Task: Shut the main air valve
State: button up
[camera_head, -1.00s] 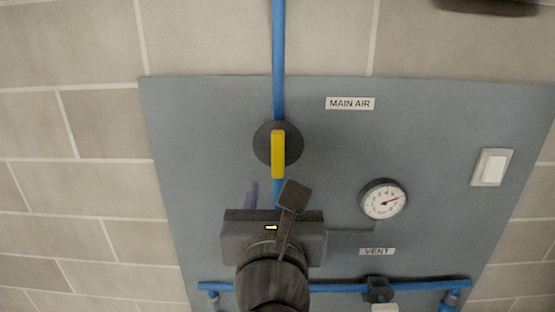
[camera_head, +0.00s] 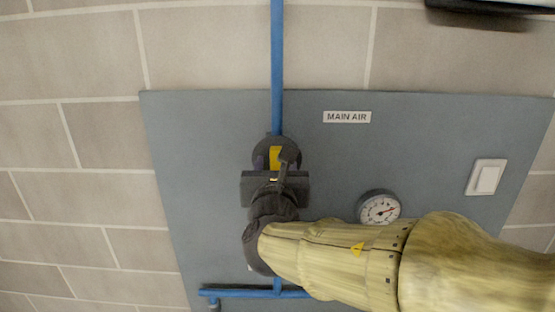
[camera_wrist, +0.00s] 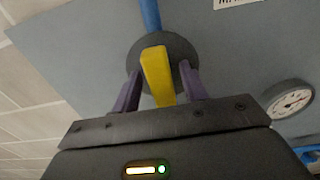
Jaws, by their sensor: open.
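The main air valve is a round dark body (camera_head: 263,147) with a yellow handle (camera_head: 275,155) on a blue vertical pipe, left of the MAIN AIR label (camera_head: 347,117). In the wrist view the yellow handle (camera_wrist: 157,75) points down along the pipe's line, in front of the dark disc (camera_wrist: 183,50). My gripper (camera_wrist: 158,88) is open, with one purple finger on each side of the handle's lower part. A gap shows on both sides, clearer on the right. In the head view my gripper (camera_head: 274,163) covers the handle's lower end.
A white switch (camera_head: 486,177) is at the panel's right. A blue horizontal pipe (camera_head: 240,293) runs along the bottom. My arm hides the vent label and valve.

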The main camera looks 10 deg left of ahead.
jog(key=shift+w, duration=0.2)
jog(key=shift+c, duration=0.4)
grip_shut()
